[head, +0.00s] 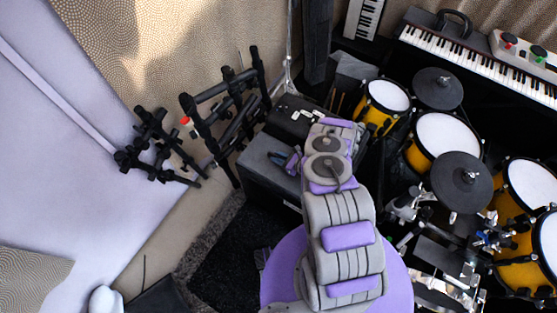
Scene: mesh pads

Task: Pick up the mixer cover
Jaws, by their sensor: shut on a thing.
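My grey and purple arm rises from the bottom middle and bends left at its top. My gripper (284,160) shows small and partly hidden by the wrist, over the top of a dark grey box (262,172). It is shut on a small dark thing, too small and covered to make out clearly. I cannot tell whether this is the mixer cover. A black case-like thing (290,117) with small pale marks lies just behind the gripper, partly hidden by my arm.
Black stands (228,105) crowd the left of the box, with another stand (155,147) further left. A yellow drum kit (447,135) with dark cymbal pads fills the right. A keyboard (480,55) is behind it. Pale floor (55,150) at far left is clear.

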